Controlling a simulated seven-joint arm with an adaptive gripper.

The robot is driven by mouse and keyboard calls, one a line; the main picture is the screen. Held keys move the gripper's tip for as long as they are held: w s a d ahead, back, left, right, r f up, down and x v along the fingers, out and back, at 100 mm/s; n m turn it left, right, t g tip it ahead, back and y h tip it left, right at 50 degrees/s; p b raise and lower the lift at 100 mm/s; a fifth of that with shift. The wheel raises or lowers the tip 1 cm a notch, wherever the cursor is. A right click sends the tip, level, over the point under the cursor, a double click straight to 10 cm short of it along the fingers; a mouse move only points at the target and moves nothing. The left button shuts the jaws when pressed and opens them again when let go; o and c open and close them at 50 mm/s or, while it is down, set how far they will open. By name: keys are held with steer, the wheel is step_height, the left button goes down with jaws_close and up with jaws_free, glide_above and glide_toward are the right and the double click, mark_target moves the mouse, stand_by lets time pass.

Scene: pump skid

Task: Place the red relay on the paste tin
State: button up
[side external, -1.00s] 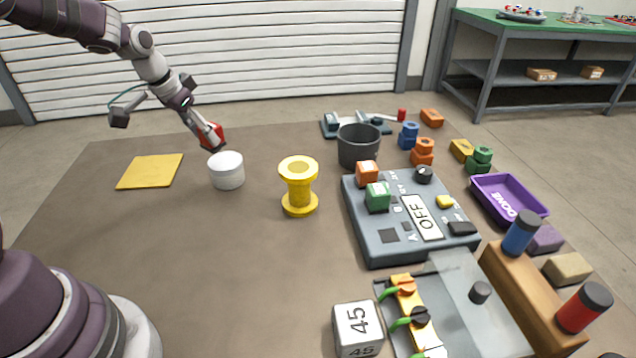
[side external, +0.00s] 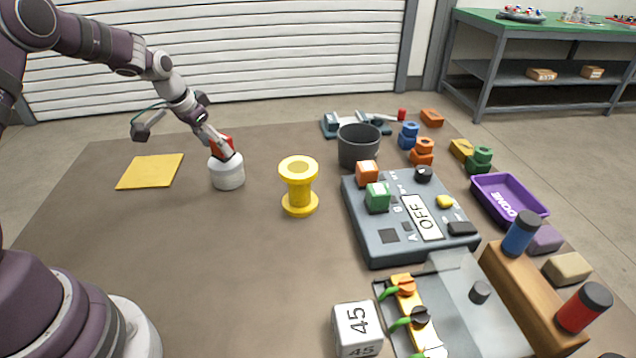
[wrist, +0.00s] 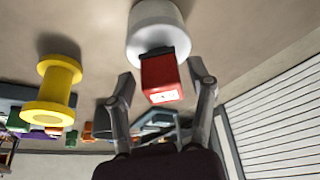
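The red relay (side external: 222,145) is on top of the white paste tin (side external: 228,177). In the wrist view the relay (wrist: 161,78) appears tilted against the round top of the tin (wrist: 157,24). My gripper (wrist: 160,74) is open, with one finger on each side of the relay.
A yellow spool (side external: 299,187) stands right of the tin, and a yellow mat (side external: 151,171) lies to its left. A dark grey bucket (side external: 358,147) and a control panel (side external: 400,240) with blocks on it are farther right. The table in front of the tin is clear.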

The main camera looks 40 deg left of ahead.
steer(key=v, duration=1.2)
steer(key=s+d+r+t, duration=0.1)
steer(key=s+d+r, duration=0.1)
steer(key=s+d, duration=1.2)
steer(key=shift+d+r, duration=0.25)
steer(key=shift+d, duration=0.35)
